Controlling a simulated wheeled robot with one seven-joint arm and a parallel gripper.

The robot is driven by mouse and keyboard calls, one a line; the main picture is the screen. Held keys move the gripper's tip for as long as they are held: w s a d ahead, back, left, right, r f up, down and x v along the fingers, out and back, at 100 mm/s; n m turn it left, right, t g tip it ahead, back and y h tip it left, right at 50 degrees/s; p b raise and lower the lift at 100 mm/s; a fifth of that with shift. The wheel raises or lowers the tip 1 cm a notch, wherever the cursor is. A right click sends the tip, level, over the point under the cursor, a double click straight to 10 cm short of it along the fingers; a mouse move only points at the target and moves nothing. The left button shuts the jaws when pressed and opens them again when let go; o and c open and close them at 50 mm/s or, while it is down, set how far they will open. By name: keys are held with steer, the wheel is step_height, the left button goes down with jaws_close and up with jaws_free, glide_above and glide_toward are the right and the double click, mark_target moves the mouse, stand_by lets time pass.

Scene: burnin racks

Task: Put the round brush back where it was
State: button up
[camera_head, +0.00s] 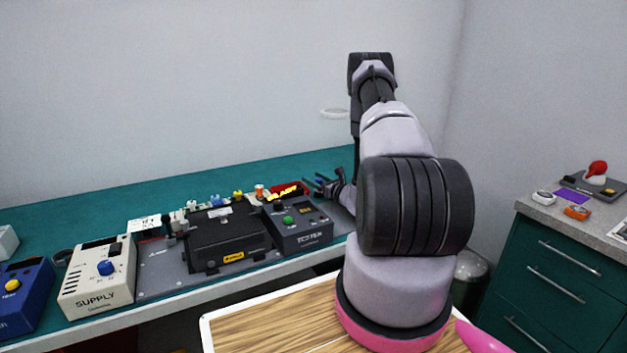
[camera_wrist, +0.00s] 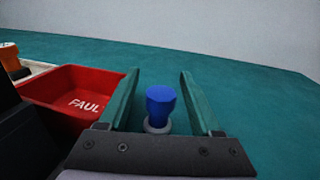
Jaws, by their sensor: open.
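A blue piece with a flared top and a grey ring at its foot (camera_wrist: 160,103) stands upright on the teal bench in the wrist view. I cannot tell whether it is the round brush; no bristles show. My gripper (camera_wrist: 159,76) is open, with one finger to each side of the blue piece and visible gaps between. In the head view my gripper (camera_head: 323,184) is low over the far right part of the bench, beside the red bin (camera_head: 290,189). The blue piece is small and partly hidden by the fingers there.
The red bin, marked "FAUL...", also stands left of my gripper in the wrist view (camera_wrist: 85,92). A black tester box (camera_head: 300,226), a black fixture (camera_head: 222,240) and a supply box (camera_head: 97,277) line the bench. The bench right of the blue piece is clear.

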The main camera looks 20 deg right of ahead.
steer(key=v, duration=1.1)
steer(key=shift+s, duration=0.15)
steer(key=a+r+n+g+y, duration=0.85)
steer(key=a+r+n, duration=0.35)
steer(key=a+r, duration=0.6)
steer(key=s+a+r+n+g, duration=0.7)
steer(key=s+r+n, duration=0.1)
steer(key=s+r, duration=0.25)
steer(key=s+d+r+n+t+h, duration=0.1)
steer(key=s+r+n+h, duration=0.3)
steer(key=s, duration=0.4)
steer(key=s+d+r+n+t+h, duration=0.1)
steer(key=s+r+n+t+h, duration=0.3)
steer(key=s+r+h, duration=0.3)
steer(key=shift+s+d+r+n, duration=0.3)
steer(key=shift+s+r+n, duration=0.05)
steer(key=shift+s+n, duration=0.1)
